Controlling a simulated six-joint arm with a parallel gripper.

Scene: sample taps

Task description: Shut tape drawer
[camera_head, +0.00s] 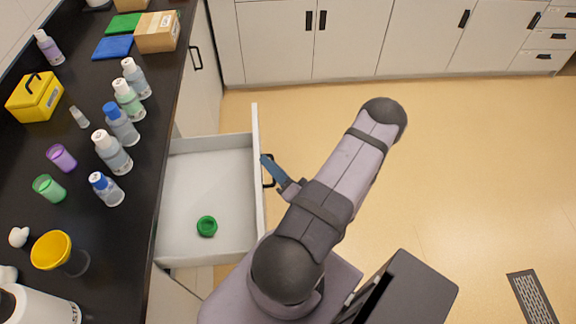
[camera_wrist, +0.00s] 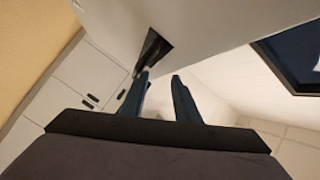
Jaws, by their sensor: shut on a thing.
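The tape drawer (camera_head: 208,180) is a light grey-white drawer that stands pulled out from the black-topped bench. A green roll of tape (camera_head: 207,226) lies flat on its floor. The black drawer handle (camera_head: 268,183) is on the outer face of the drawer front (camera_head: 257,140); it also shows in the wrist view (camera_wrist: 152,50). My gripper (camera_head: 266,162), with blue fingers, is at the drawer front and shut on the handle. In the wrist view the fingers (camera_wrist: 160,76) point at the front, with the handle by the left fingertip; the exact contact is hard to see.
The black bench top (camera_head: 75,100) on the left carries several bottles (camera_head: 112,152), a yellow box (camera_head: 35,97), cups and a yellow-topped container (camera_head: 52,250). White cabinets (camera_head: 350,40) line the back. The tan floor (camera_head: 470,170) to the right is open.

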